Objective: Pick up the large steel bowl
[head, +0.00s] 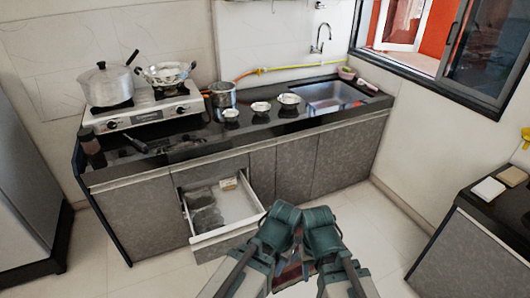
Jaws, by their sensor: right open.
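Three steel bowls stand in a row on the black countertop. The rightmost, the large steel bowl (288,100), looks biggest and sits just left of the sink. The middle bowl (261,107) and the left bowl (231,114) look smaller. Both my arms come up from the bottom of the head view, close together, in front of the counter and well short of the bowls. My right gripper (308,262) is low between the arm links, partly hidden, open and apart from any bowl. My left gripper cannot be made out clearly behind the links.
An open drawer (222,240) juts out below the counter, left of my arms. A gas stove (145,112) holds a lidded pot (106,84) and a wide steel pan (166,73). A steel pot (222,95) stands left of the bowls. The sink (333,96) lies right.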

